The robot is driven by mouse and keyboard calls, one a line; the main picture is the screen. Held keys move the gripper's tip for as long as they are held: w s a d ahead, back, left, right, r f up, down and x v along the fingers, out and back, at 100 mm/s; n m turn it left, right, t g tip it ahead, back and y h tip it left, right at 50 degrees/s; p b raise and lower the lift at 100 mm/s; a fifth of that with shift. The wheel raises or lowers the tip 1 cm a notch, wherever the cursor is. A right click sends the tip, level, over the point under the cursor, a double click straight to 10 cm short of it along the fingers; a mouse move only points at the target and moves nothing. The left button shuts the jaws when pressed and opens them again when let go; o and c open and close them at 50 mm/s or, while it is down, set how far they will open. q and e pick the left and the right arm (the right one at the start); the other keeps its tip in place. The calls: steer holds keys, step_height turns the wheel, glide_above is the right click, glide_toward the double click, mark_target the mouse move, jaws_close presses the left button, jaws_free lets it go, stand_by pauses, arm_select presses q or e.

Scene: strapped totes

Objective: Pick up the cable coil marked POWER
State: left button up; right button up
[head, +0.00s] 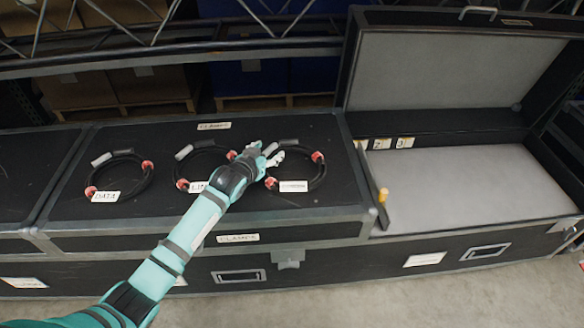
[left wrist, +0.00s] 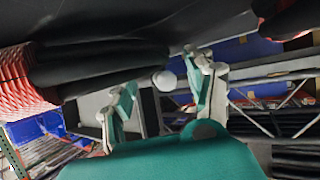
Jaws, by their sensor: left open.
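Three black cable coils with red bands and white tags lie in a row on a black case lid. The left coil (head: 149,178) has a tag reading DATA. The middle coil (head: 180,168) is partly hidden by my left arm, and its tag shows only in part. The right coil (head: 322,174) has a tag (head: 293,186) too small to read surely; I cannot confirm POWER. My left gripper (head: 268,156) is open at the upper left of the right coil, over its rim. In the left wrist view its fingers (left wrist: 160,92) are apart with nothing clearly between them; black cable and red wrapping (left wrist: 22,85) show close by.
To the right stands an open case with a pale grey inner surface (head: 465,185), a raised lid (head: 445,70) and small numbered tags (head: 382,143). A yellow-topped post (head: 383,195) stands at its left edge. Metal trusses and shelved boxes (head: 150,85) are behind.

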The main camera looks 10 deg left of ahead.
arm_select(q)
steer(key=shift+c, duration=0.3)
jaws_close()
steer(key=shift+r, duration=0.1)
steer(key=shift+r, duration=0.1)
